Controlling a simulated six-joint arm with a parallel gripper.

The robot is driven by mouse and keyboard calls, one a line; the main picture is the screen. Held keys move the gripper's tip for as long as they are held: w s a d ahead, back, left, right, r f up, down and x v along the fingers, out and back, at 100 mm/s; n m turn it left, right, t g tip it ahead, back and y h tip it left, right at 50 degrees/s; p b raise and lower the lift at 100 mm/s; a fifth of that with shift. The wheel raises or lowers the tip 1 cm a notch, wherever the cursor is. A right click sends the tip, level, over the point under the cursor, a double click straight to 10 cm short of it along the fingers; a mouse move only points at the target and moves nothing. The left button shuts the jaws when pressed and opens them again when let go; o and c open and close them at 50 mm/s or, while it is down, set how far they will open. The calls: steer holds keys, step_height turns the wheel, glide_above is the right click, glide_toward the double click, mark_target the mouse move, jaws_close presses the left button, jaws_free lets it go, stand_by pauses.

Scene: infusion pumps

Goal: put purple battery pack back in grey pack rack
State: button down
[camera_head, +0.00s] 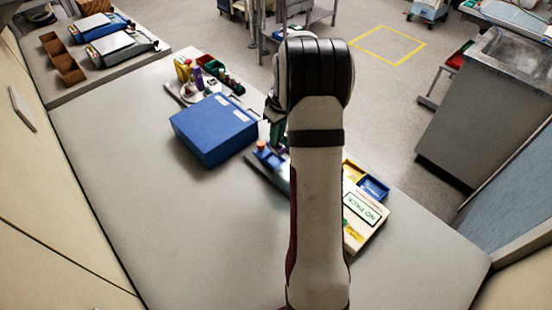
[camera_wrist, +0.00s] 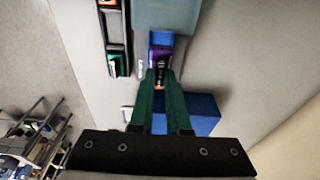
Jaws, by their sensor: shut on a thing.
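The purple battery pack (camera_wrist: 162,57), dark with an orange end, lies between the green fingertips of my gripper (camera_wrist: 160,76) in the wrist view. My gripper is shut on it. A blue part (camera_wrist: 161,38) is just beyond the pack; I cannot tell whether they touch. In the head view my arm covers most of the work spot, and only a little of my green gripper (camera_head: 275,128) shows left of the arm. A grey base with a blue part and an orange top (camera_head: 262,150) shows beside the arm. I cannot tell whether it is the grey pack rack.
A blue box (camera_head: 213,129) stands left of my arm, and a tray of coloured items (camera_head: 190,90) is behind it. A pump reading "NO PACK" (camera_head: 362,210) and a blue bin (camera_head: 374,188) are right of the arm. The front-left table (camera_head: 160,220) is clear.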

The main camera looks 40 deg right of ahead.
steer(key=shift+h, duration=0.8)
steer(key=shift+s+d+f, duration=0.3)
steer(key=shift+d+f, duration=0.65)
steer(key=shift+d, duration=0.4)
steer(key=shift+s+d+f, duration=0.25)
steer(key=shift+d+f, duration=0.7)
steer(key=shift+d, duration=0.35)
steer(key=shift+s+d+f, duration=0.3)
steer(key=shift+d+f, duration=0.65)
steer(key=shift+d, duration=0.4)
steer(key=shift+x, duration=1)
steer(key=c, duration=1.2)
jaws_free()
steer(key=shift+s+a, duration=0.15)
